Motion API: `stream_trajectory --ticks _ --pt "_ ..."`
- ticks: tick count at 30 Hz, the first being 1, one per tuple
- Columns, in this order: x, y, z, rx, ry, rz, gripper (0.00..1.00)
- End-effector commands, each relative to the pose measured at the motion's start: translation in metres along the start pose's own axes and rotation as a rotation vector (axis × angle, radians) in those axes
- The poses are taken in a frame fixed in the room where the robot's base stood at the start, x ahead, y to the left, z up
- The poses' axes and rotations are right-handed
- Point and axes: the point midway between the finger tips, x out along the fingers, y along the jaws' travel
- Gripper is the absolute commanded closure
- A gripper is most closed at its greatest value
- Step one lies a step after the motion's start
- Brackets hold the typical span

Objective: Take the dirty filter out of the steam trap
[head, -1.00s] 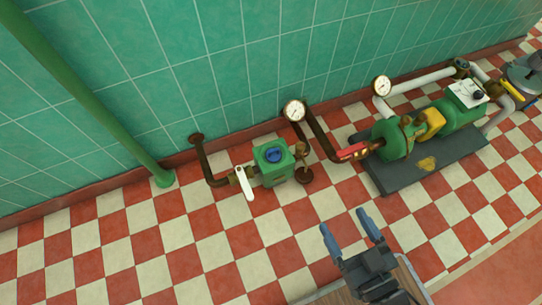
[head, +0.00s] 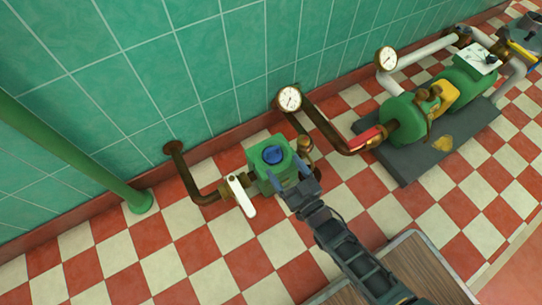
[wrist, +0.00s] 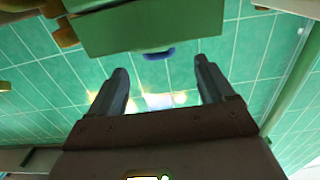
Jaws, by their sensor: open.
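The steam trap (head: 272,172) is a green box with a round blue cap (head: 273,155) on top, set in a brown pipe near the wall. My gripper (head: 292,180) is open and empty at the box's near right side in the head view. I cannot tell whether the fingers touch it. In the wrist view the green box (wrist: 150,30) spans the top, with the blue cap (wrist: 158,54) showing at its edge, between and beyond my fingertips (wrist: 162,70). No filter shows; the inside of the box is hidden.
A white lever (head: 241,196) stands on the pipe left of the box, a red lever (head: 366,138) to its right. A gauge (head: 289,98) rises behind. A green pump (head: 402,118) on a dark base stands right. A wooden-topped surface (head: 410,270) is in front. The checkered floor front left is clear.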

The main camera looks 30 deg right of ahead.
Motion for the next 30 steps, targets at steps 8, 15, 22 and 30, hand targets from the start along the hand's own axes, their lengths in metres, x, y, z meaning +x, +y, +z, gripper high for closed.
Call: stream_trajectory --ticks 8,15,22,30 --pt "0.024 0.001 0.006 0.0 0.001 0.0 0.18" --pt "0.057 0.002 0.009 0.0 0.002 0.0 0.18" --pt "0.06 0.002 0.008 0.0 -0.001 0.0 0.18" --pt "0.06 0.002 0.008 0.0 -0.001 0.0 0.4"
